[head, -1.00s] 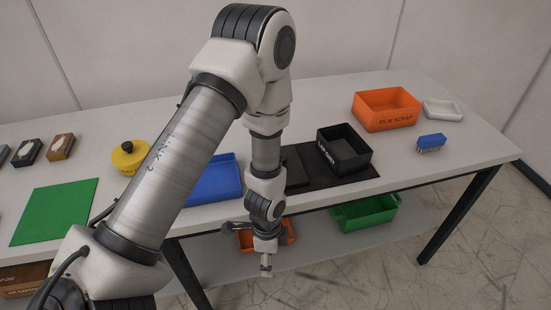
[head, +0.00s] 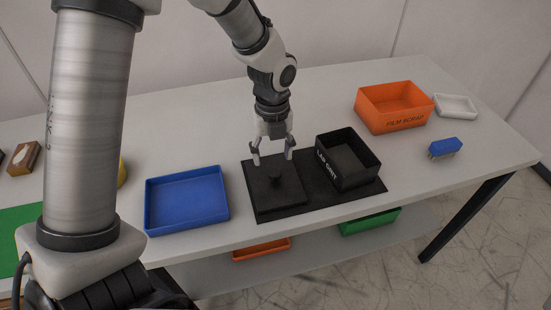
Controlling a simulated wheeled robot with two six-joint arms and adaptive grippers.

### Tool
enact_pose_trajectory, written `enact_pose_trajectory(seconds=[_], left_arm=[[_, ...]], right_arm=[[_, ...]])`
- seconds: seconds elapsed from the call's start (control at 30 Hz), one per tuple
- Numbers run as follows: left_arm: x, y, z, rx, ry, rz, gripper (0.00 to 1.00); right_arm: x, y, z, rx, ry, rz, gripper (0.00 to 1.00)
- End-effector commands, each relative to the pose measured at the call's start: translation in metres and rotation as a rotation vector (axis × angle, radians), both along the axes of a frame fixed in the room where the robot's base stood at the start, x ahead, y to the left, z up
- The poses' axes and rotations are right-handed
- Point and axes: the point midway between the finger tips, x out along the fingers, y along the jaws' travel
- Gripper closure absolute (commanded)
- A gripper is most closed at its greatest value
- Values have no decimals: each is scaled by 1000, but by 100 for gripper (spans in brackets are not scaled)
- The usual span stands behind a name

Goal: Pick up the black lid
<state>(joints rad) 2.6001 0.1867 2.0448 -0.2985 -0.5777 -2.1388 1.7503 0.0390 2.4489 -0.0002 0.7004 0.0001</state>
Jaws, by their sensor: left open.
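The black lid (head: 289,190) is a flat square with a small knob (head: 275,178) on top. It lies on the left part of a black mat (head: 319,201) on the table. My left gripper (head: 273,158) is open and empty, pointing down just above the lid's far part, with its two fingers apart. The fingers look clear of the knob, though the exact height is hard to tell. My right gripper is not in view.
A black box (head: 356,173) stands on the mat, right of the lid. A blue tray (head: 187,203) lies to the left. An orange bin (head: 387,122), a white dish (head: 455,107) and a blue brush (head: 445,147) are to the right. An orange bin (head: 262,251) and a green bin (head: 370,224) sit on the lower shelf.

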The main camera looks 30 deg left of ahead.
Motion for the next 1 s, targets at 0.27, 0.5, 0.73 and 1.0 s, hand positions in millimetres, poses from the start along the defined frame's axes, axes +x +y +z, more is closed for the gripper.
enact_pose_trajectory(seconds=[0.27, 0.5, 0.73, 1.0], left_arm=[[1, -1, -27, 0, -6, 2, 37], [1, -3, -68, 0, -6, 2, 37], [2, -3, -75, -1, -10, 3, 37], [2, -4, -75, -1, -9, 3, 100]], right_arm=[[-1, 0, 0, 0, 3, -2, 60], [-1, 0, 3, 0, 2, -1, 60], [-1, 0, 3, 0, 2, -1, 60], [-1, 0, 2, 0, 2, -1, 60]])
